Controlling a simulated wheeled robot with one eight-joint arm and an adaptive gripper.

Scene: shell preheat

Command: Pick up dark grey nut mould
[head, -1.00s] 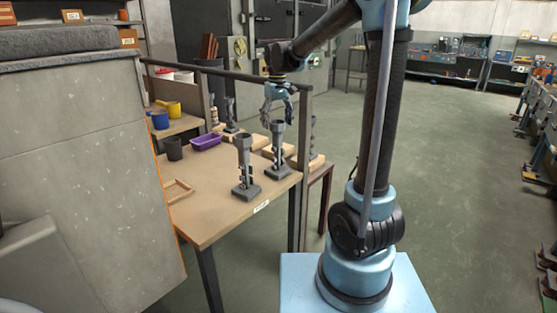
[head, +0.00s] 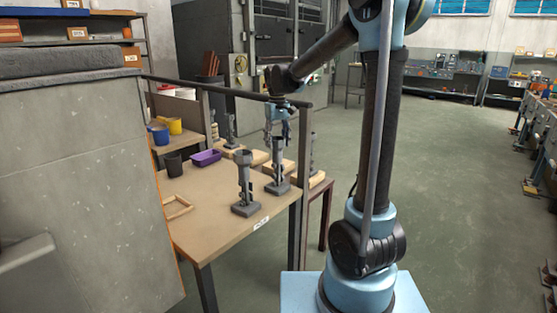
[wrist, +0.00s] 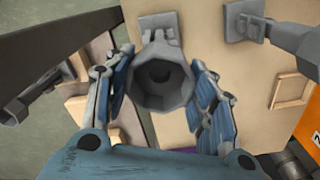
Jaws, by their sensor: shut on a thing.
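The dark grey nut mould (head: 278,160) stands upright on its flat base near the back right corner of the table. In the wrist view its hollow top (wrist: 160,82) faces the camera between the fingers. My gripper (head: 277,132) is over it from above, with blue-padded fingers shut on its upper part; the fingers also show in the wrist view (wrist: 160,95). A similar grey mould (head: 245,184) stands upright in front and to the left, apart from my gripper.
The wooden table (head: 215,220) also holds a purple tray (head: 206,157), a dark cup (head: 173,164) and a wooden frame (head: 177,208). A dark rail (head: 220,88) and post (head: 304,170) stand close by my gripper. More grey moulds and wooden blocks lie behind.

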